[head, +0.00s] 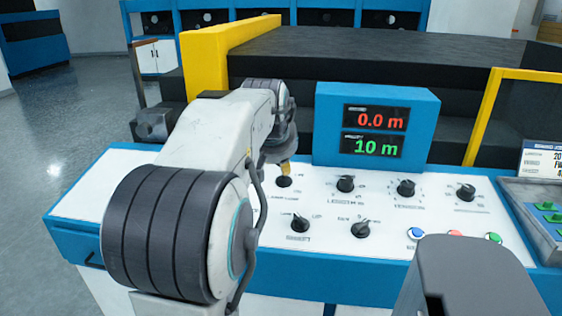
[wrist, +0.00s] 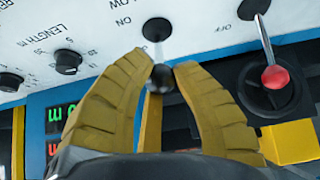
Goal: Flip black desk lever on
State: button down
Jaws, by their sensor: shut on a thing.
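The black desk lever has a black ball knob (wrist: 161,79) on a thin metal shaft that comes out of a round black base (wrist: 156,30), with ON and OFF lettering beside it on the white panel. In the head view its base (head: 284,182) shows at the left of the console, and most of the lever is hidden by my gripper. My gripper (wrist: 163,64) has its yellow fingers closed around the knob. In the head view the fingertips (head: 285,168) are just above the base.
A red-knobbed lever (wrist: 275,77) stands beside my fingers in the wrist view. Several black dials (head: 346,184) and coloured buttons (head: 455,234) are on the panel. The display box (head: 322,125) reads 0.0 m and 10 m. Yellow rails (head: 205,62) rise behind the console.

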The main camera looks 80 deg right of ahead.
jog(key=shift+a+f, duration=0.1)
jog(key=shift+f, duration=0.1)
jog(key=c, duration=1)
grip_release()
jog(key=shift+r, duration=0.15)
jog(key=shift+o, duration=0.2)
jog(key=v, duration=1.2)
jog(key=shift+w, duration=0.1)
